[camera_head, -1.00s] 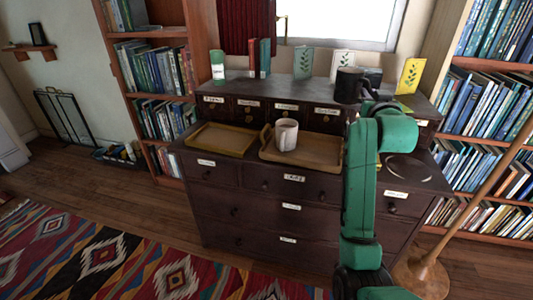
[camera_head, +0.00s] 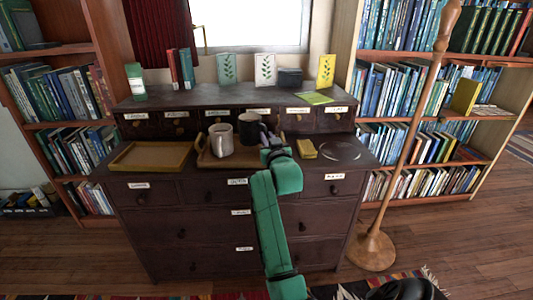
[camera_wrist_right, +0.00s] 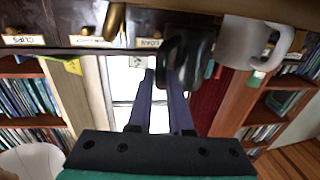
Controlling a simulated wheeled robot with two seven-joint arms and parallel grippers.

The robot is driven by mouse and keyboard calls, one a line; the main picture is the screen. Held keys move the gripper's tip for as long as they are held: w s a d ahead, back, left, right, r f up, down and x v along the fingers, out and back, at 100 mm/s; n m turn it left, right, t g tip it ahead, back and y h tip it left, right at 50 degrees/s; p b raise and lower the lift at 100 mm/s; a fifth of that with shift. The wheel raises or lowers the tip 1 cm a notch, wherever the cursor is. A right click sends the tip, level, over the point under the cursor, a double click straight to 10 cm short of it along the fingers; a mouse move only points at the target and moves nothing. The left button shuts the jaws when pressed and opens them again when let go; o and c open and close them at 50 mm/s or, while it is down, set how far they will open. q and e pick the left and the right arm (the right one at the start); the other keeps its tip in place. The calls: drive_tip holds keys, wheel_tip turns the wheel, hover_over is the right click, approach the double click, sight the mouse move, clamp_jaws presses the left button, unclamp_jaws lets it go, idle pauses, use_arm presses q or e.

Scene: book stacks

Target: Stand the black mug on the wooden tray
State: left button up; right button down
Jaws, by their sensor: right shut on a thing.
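The black mug (camera_head: 249,129) is upright in the head view, over the back right part of the wooden tray (camera_head: 236,162). I cannot tell whether its base touches the tray. My right gripper (camera_head: 267,142) is shut on the black mug at its right side, seemingly by the handle. In the right wrist view the fingers (camera_wrist_right: 160,78) meet the dark mug (camera_wrist_right: 198,66), which appears upside down. A white mug (camera_head: 221,141) stands on the same tray, just left of the black mug. My left gripper is not in view.
A yellowish empty tray (camera_head: 150,156) lies to the left on the dark dresser (camera_head: 180,225). Cards and books stand on the raised shelf behind. A wooden pole (camera_head: 410,130) rises at right.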

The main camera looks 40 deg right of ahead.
wheel_tip(320, 180, down, 3)
drive_tip(key=shift+f+b, duration=0.1)
drive_tip(key=shift+b, duration=0.3)
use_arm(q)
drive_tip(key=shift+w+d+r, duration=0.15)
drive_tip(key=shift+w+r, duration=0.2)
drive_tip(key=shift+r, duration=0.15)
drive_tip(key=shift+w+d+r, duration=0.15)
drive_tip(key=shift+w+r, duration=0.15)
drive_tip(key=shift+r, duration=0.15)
use_arm(e)
drive_tip(key=shift+f, duration=0.2)
drive_tip(key=c, duration=1.2)
unclamp_jaws()
drive_tip(key=shift+f, duration=0.25)
drive_tip(key=shift+c, duration=0.2)
drive_tip(key=o, duration=0.4)
